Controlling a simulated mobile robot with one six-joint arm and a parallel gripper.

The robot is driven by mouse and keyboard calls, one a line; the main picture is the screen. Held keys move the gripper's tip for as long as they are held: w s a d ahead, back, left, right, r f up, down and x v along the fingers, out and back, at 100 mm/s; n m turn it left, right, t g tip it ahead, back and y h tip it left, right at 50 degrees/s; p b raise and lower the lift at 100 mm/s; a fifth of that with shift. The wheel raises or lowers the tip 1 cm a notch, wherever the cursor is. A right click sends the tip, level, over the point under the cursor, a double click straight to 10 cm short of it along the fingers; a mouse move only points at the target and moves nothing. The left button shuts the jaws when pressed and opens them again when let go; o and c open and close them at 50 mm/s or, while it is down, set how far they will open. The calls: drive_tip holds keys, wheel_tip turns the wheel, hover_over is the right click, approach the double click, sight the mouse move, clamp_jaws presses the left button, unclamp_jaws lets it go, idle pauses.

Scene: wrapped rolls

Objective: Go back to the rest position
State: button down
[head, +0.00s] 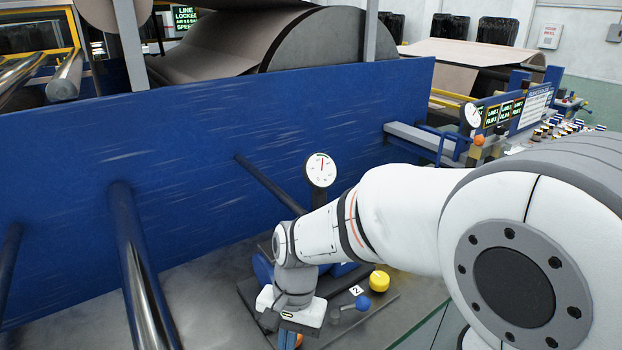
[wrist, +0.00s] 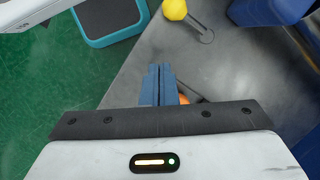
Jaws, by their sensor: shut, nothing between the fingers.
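My gripper (head: 289,340) points down over the grey metal bench at the lower middle of the head view, its fingertips cut off by the bottom edge. In the wrist view its two blue fingers (wrist: 158,72) are pressed together with nothing between them. A small orange thing (wrist: 183,99) shows partly behind the fingers; I cannot tell whether they touch it. My white arm reaches in from the right of the head view.
Close by are a yellow knob (head: 379,281), a blue-ball lever (head: 362,303), a "2" label (head: 356,291) and a round gauge (head: 320,170). A blue panel (head: 200,170) stands behind, with dark rollers in front. A control console (head: 515,120) stands at right.

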drive_tip(key=s+d+r+n+t, duration=0.1)
drive_tip(key=d+r, duration=0.3)
drive_tip(key=d, duration=0.6)
drive_tip(key=s+d+r+n+t+h, duration=0.1)
drive_tip(key=d+r+t, duration=0.3)
drive_tip(key=d, duration=0.6)
drive_tip(key=shift+s+d+r+n+t, duration=0.2)
drive_tip(key=shift+s+n+t, duration=0.1)
drive_tip(key=shift+s+n, duration=0.15)
